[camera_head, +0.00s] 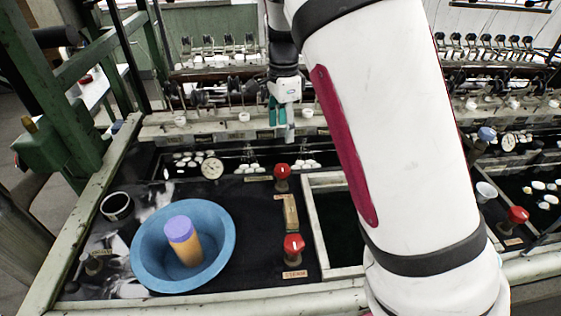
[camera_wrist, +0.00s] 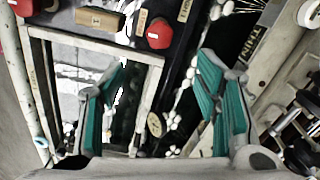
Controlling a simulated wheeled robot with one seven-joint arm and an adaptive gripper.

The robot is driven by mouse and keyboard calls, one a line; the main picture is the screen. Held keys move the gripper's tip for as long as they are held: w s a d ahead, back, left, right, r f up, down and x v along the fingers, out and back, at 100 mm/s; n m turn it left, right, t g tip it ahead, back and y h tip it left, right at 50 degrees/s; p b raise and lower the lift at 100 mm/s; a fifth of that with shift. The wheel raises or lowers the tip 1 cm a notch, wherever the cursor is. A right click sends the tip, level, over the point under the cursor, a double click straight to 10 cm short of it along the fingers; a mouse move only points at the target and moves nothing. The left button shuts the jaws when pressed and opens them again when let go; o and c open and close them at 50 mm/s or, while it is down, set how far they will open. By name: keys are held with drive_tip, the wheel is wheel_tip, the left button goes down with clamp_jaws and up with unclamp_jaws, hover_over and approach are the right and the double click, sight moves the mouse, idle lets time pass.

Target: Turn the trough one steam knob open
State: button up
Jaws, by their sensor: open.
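Two red knobs stand on the dark panel left of my arm in the head view. The far red knob (camera_head: 281,172) is by the trough's back edge; the near red knob (camera_head: 293,246) has a small label plate in front. I cannot surely read which is the steam knob. The wrist view shows one red knob (camera_wrist: 160,33) at the top middle and another (camera_wrist: 20,7) cut off at the top left. My gripper (camera_head: 281,117), with teal finger pads, is open and empty beyond the far knob. It also shows in the wrist view (camera_wrist: 160,100), touching neither knob.
A blue bowl (camera_head: 143,247) holds an orange cylinder with a purple top (camera_head: 184,240). A tan block (camera_head: 291,212) lies between the knobs. Reeling machinery lines the back; another red knob (camera_head: 517,215) is at right.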

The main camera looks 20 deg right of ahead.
sight(283, 167)
wheel_tip(283, 167, down, 14)
drive_tip(key=shift+r, duration=0.1)
idle(0.4)
drive_tip(key=c, duration=1.1)
